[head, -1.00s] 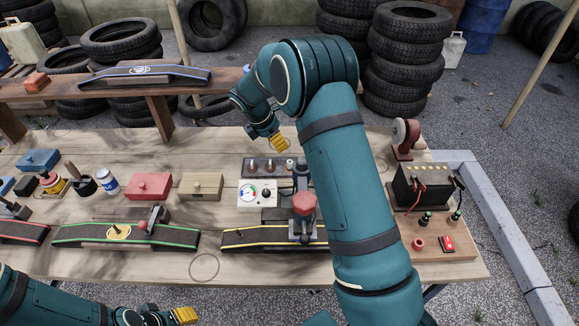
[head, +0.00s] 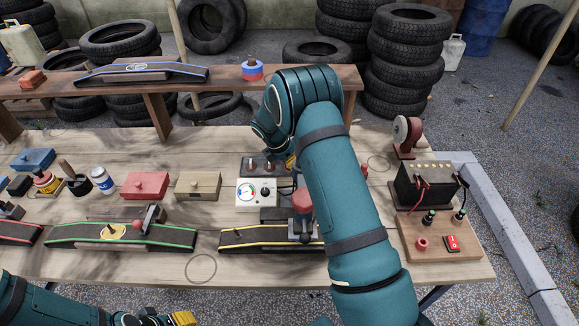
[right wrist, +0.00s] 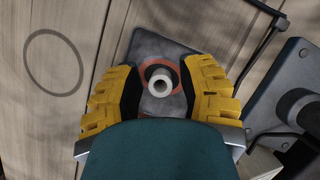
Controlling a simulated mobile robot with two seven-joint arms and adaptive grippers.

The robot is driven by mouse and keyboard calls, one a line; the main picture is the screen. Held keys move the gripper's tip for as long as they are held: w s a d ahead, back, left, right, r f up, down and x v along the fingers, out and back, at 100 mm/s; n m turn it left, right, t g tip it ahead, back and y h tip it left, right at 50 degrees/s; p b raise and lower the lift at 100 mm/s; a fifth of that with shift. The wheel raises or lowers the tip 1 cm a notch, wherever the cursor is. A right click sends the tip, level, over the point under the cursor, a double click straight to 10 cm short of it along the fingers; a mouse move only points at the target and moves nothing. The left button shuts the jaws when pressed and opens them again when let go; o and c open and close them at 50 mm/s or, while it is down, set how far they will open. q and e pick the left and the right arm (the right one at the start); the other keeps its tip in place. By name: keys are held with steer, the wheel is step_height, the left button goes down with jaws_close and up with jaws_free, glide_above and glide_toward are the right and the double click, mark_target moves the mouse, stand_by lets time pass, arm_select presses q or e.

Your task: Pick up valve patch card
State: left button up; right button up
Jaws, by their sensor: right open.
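A dark flat piece (right wrist: 155,47) with an orange ring and a pale upright valve stem (right wrist: 161,83) shows in the right wrist view; I take it for the valve patch card. My right gripper (right wrist: 162,72) is open over it, one yellow finger on each side of the stem, with no clear grip. In the head view, a dark strip with stems (head: 246,172) lies behind the gauge box. My right gripper (head: 290,161) is at its right end, mostly hidden by my arm. My left gripper (head: 183,319) is at the bottom edge; its opening is unclear.
A white gauge box (head: 256,194) and a red-topped clamp (head: 302,200) stand just in front of the strip. A tan box (head: 199,186) is to the left. A battery (head: 427,184) stands right. The raised shelf (head: 230,84) runs behind. Bare tabletop lies behind the boxes.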

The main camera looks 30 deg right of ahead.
steer(key=shift+f, duration=0.1)
steer(key=shift+c, duration=0.3)
steer(key=c, duration=0.5)
